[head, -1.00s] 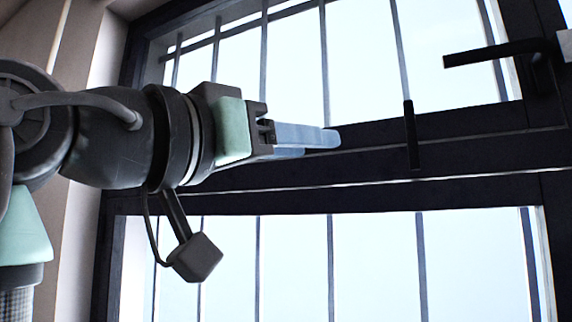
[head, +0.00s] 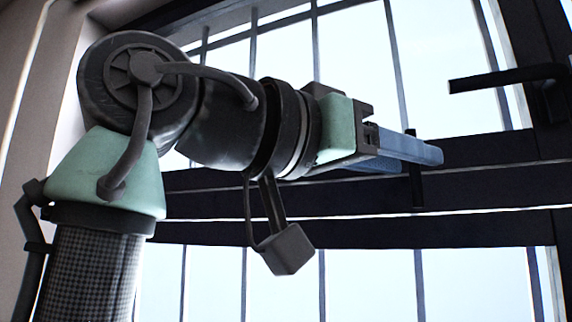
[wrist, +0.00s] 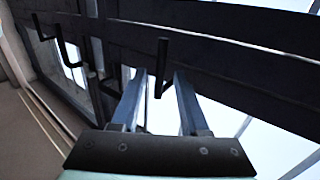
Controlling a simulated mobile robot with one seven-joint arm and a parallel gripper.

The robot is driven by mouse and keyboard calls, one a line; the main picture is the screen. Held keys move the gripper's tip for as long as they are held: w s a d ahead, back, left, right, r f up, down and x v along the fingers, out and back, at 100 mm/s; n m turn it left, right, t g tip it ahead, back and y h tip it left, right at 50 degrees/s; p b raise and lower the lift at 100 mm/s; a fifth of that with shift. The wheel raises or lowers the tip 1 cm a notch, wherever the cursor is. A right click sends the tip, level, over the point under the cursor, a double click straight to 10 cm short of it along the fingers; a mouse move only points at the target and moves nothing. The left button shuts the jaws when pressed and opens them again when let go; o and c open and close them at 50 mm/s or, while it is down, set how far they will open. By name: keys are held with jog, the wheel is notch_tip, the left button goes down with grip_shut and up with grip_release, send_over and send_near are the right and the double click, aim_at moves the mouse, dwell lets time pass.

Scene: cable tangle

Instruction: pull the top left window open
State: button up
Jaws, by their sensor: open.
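The top left window (head: 440,150) has a dark frame around bright panes and appears closed in the head view. Its dark handle (head: 416,188) hangs upright on the lower frame bar, its middle hidden behind my fingers. My gripper (head: 425,156) is open and reaches to the right across this handle. In the wrist view, the handle (wrist: 161,66) appears between the two blue-grey fingers of my gripper (wrist: 160,76). I cannot tell whether the fingers touch it.
Another dark handle (head: 505,77) sticks out on the right. The wrist view shows more handles (wrist: 66,42) at the left. A lower window (head: 380,285) lies below the dark crossbar. Thin vertical bars cross the panes. A pale wall (head: 30,100) stands at the left.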

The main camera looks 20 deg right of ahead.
jog(key=shift+d+r+p, duration=0.1)
jog(key=shift+d+p, duration=0.25)
jog(key=shift+d, duration=0.55)
jog(key=shift+w+d, duration=0.15)
jog(key=shift+d, duration=0.15)
grip_shut()
dwell(0.6)
